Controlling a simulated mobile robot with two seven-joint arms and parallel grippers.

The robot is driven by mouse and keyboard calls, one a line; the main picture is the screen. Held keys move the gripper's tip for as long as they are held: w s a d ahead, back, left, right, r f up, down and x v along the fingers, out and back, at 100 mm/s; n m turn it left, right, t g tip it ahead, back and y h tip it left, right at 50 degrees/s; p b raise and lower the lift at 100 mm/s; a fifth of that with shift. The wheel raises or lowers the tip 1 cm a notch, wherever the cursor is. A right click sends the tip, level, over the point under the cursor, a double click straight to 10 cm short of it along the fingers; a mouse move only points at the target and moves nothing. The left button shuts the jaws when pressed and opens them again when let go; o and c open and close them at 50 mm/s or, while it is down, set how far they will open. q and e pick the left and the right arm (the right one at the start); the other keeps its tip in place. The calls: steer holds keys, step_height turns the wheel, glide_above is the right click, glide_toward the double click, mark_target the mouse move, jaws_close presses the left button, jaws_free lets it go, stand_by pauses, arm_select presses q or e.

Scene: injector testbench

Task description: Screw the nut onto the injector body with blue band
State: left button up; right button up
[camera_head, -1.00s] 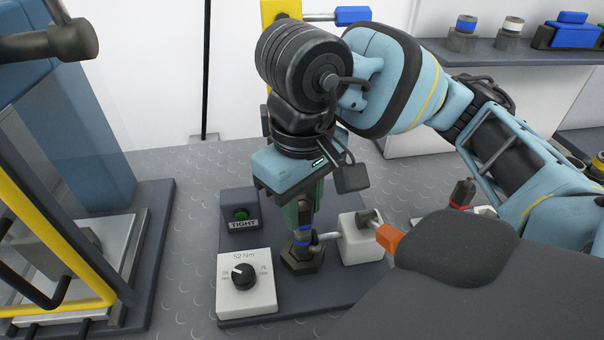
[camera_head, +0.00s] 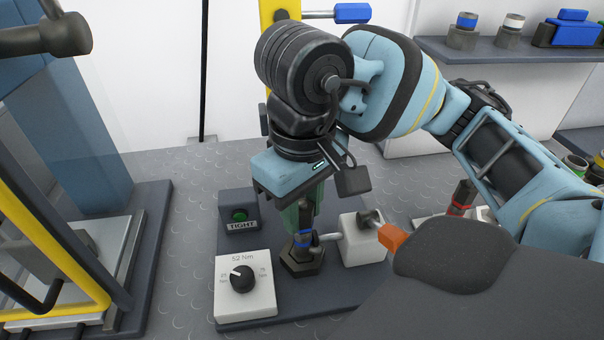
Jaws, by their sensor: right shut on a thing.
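The injector body with blue band (camera_head: 303,238) stands upright in a dark hexagonal socket (camera_head: 301,263) on the dark fixture plate (camera_head: 340,292). My right gripper (camera_head: 302,216) points down over its top and is shut. The nut is hidden between the fingers and under the wrist, so I cannot make out its seat on the body. A clamp with an orange handle (camera_head: 393,238) on a white block (camera_head: 362,246) reaches to the body's side. My left gripper is not in view.
A box marked TIGHT with a green light (camera_head: 240,214) and a 52 Nm dial box (camera_head: 246,288) stand left of the body. A yellow-framed press (camera_head: 60,262) is at the left. A shelf (camera_head: 480,55) with banded parts is at the back right. A red-banded injector (camera_head: 461,195) stands at right.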

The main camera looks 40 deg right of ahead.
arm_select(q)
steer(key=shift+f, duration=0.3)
arm_select(e)
steer(key=shift+f, duration=0.2)
steer(key=o, duration=1.5)
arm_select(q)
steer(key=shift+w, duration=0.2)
arm_select(e)
steer(key=shift+o, duration=0.2)
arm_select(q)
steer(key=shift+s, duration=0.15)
arm_select(e)
steer(key=shift+r, duration=0.1)
steer(key=shift+r, duration=0.45)
steer(key=shift+r+p, duration=0.5)
steer(key=shift+r, duration=0.4)
steer(key=shift+r+p, duration=1.65)
steer(key=shift+r, duration=1)
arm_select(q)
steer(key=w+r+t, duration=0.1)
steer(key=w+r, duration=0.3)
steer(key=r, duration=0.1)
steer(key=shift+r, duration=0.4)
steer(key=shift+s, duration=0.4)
